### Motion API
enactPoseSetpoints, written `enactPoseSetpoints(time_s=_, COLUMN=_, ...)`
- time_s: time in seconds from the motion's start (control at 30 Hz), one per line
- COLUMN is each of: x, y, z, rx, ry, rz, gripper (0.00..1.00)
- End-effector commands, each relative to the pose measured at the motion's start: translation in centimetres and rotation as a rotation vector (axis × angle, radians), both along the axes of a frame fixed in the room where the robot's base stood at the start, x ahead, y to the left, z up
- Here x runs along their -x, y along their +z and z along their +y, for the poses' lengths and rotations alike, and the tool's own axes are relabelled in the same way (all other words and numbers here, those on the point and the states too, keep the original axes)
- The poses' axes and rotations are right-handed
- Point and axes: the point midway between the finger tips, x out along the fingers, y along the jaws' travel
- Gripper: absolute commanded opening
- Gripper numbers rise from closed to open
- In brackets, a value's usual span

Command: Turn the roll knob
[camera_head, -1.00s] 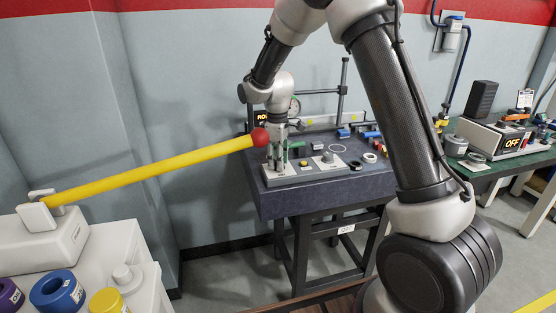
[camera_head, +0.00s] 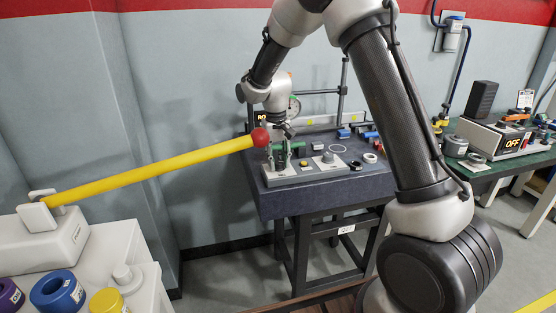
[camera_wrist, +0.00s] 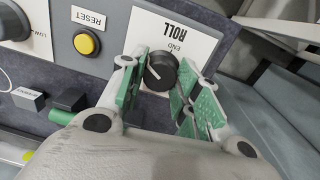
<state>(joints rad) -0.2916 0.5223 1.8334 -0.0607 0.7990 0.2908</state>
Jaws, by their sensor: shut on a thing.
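The roll knob (camera_wrist: 161,72) is a round black knob with a white pointer line. It sits on a white plate labelled ROLL (camera_wrist: 178,40) and END, which appears upside down in the wrist view. My gripper (camera_wrist: 166,78) has green-padded fingers on either side of the knob and is shut on it. In the head view my gripper (camera_head: 283,150) is down at the left end of the grey panel on the dark bench (camera_head: 330,190).
A yellow RESET button (camera_wrist: 87,42) is on the panel beside the knob. A gauge stand (camera_head: 343,100) rises behind.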

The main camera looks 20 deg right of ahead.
Motion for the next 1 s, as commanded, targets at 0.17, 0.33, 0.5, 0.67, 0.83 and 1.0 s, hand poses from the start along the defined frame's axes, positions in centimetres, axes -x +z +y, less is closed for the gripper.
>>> enactPoseSetpoints(time_s=0.17, x=-0.2, y=0.1, z=0.02, rx=-0.002, ry=-0.164, rz=-0.005, gripper=0.08)
enactPoseSetpoints(time_s=0.33, x=-0.2, y=0.09, z=-0.01, rx=-0.002, ry=-0.326, rz=-0.005, gripper=0.08)
enactPoseSetpoints(time_s=0.5, x=-0.19, y=0.08, z=-0.05, rx=-0.002, ry=-0.487, rz=-0.004, gripper=0.08)
enactPoseSetpoints(time_s=0.67, x=-0.22, y=0.09, z=-0.09, rx=-0.001, ry=-0.639, rz=-0.005, gripper=0.08)
enactPoseSetpoints(time_s=0.83, x=-0.27, y=0.12, z=-0.12, rx=-0.002, ry=-0.796, rz=-0.006, gripper=0.08)
enactPoseSetpoints(time_s=1.0, x=-0.27, y=0.13, z=-0.14, rx=-0.003, ry=-0.933, rz=-0.005, gripper=0.08)
